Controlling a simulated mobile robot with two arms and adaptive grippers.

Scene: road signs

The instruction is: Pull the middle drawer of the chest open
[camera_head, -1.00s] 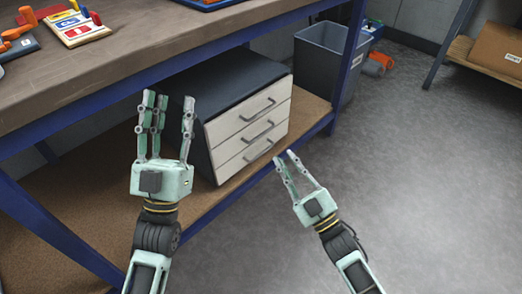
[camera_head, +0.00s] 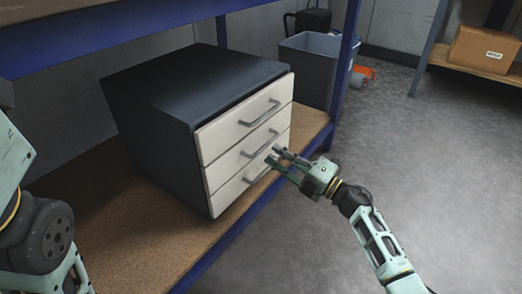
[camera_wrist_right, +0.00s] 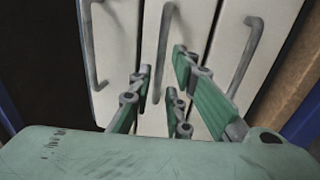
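The dark chest (camera_head: 160,120) has three cream drawers, which look shut. The middle drawer (camera_head: 222,170) has a grey bar handle (camera_head: 258,144). My right gripper (camera_head: 279,158) is close in front of the middle and bottom handles. In the right wrist view the middle handle (camera_wrist_right: 162,48) stands ahead, between the spread fingers of my right gripper (camera_wrist_right: 160,88). The fingers are open; I cannot tell whether they touch the handle. Part of my left gripper's palm (camera_head: 12,155) shows at the left edge, with its fingers out of view.
The chest stands on a brown lower shelf (camera_head: 95,215) with a blue frame. A blue post (camera_head: 345,75) and a grey bin (camera_head: 308,62) are behind it to the right. A cardboard box (camera_head: 483,50) sits on another shelf. The floor at the right is clear.

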